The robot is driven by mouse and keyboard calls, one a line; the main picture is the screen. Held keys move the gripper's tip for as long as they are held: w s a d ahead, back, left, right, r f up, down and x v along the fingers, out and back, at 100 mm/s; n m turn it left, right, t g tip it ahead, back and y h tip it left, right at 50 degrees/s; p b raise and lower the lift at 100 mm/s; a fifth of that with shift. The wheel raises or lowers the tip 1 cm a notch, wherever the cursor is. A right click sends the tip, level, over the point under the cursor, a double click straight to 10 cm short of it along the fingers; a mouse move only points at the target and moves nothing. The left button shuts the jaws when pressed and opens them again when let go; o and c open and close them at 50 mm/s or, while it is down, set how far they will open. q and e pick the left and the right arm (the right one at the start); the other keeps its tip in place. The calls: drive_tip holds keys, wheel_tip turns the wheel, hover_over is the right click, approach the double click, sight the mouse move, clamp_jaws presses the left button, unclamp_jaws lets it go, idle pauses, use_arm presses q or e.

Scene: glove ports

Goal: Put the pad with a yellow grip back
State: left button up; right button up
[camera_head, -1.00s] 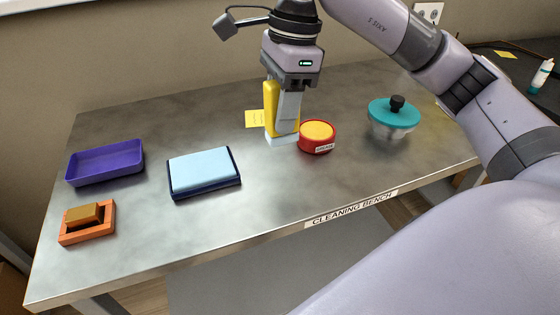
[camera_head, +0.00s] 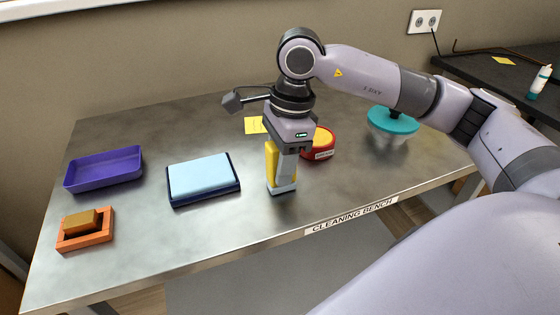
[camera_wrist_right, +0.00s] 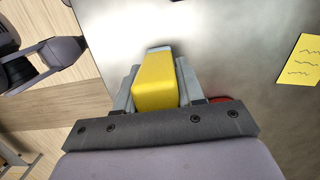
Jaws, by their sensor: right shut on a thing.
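The pad with a yellow grip (camera_head: 271,162) is upright in my right gripper (camera_head: 284,152), with its pale base at or just above the bench top; I cannot tell whether it touches. The right gripper is shut on the yellow grip, which also shows between the fingers in the right wrist view (camera_wrist_right: 155,82). A light blue sponge-like pad in a dark blue tray (camera_head: 205,201) lies left of the gripper. A purple tray (camera_head: 104,170) stands empty at the back left. My left gripper is not in view.
An orange holder (camera_head: 86,240) with a brown block (camera_head: 81,221) sits at the front left. A red tin (camera_head: 319,152) with a yellow top is close behind the gripper on the right. A teal-lidded bowl (camera_head: 393,122) stands further right. The bench front is clear.

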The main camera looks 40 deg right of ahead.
drive_tip(key=shift+f, duration=0.2)
drive_tip(key=o, duration=1)
drive_tip(key=shift+r, duration=0.1)
drive_tip(key=shift+r, duration=0.1)
drive_tip(key=shift+r, duration=0.25)
drive_tip(key=r, duration=0.3)
drive_tip(key=d+r, duration=0.1)
drive_tip(key=r, duration=0.7)
drive_tip(key=shift+s+d+r+p, duration=0.2)
drive_tip(key=shift+d+r+p, duration=0.05)
drive_tip(key=shift+d+p, duration=0.15)
